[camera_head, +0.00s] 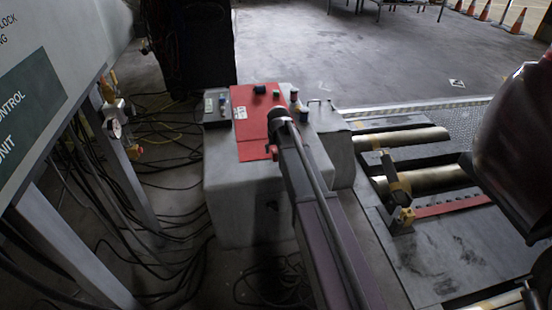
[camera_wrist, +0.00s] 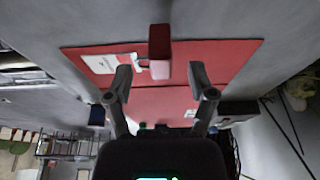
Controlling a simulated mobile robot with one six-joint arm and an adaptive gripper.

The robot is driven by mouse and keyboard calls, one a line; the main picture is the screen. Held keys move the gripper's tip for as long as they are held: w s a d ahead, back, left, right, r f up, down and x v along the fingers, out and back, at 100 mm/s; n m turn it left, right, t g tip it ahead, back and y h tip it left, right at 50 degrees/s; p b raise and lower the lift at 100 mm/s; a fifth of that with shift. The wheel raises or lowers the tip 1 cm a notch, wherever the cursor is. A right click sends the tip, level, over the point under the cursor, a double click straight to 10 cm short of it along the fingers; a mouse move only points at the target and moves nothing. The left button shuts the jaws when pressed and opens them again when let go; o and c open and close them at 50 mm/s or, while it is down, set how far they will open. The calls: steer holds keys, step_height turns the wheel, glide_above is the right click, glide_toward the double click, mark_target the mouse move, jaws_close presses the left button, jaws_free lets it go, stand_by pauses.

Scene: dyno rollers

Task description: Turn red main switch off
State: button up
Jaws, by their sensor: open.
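The red main switch (camera_wrist: 160,48) is a red block standing out from the red panel (camera_wrist: 235,62), at the panel's upper edge in the wrist view. My gripper (camera_wrist: 159,77) is open. Its two fingertips stand apart on either side of the switch's lower end in the picture. I cannot tell whether either finger touches it. In the head view, the red panel (camera_head: 245,97) lies on top of a grey box, and a small red block (camera_head: 273,152) at its near edge looks like the switch. My gripper's fingers cannot be made out there.
The grey box (camera_head: 232,205) carries several small knobs and a dark control unit (camera_head: 217,107) beside the panel. A white label (camera_wrist: 100,64) is on the panel. Cables (camera_head: 180,215) lie on the floor at left. Metal rollers (camera_head: 402,138) are at right.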

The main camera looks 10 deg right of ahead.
mark_target(275, 156)
stand_by(0.4)
steer(key=shift+b+x, duration=2.45)
steer(key=shift+x, duration=0.2)
steer(key=shift+w, duration=0.1)
steer(key=shift+r, duration=0.1)
jaws_close()
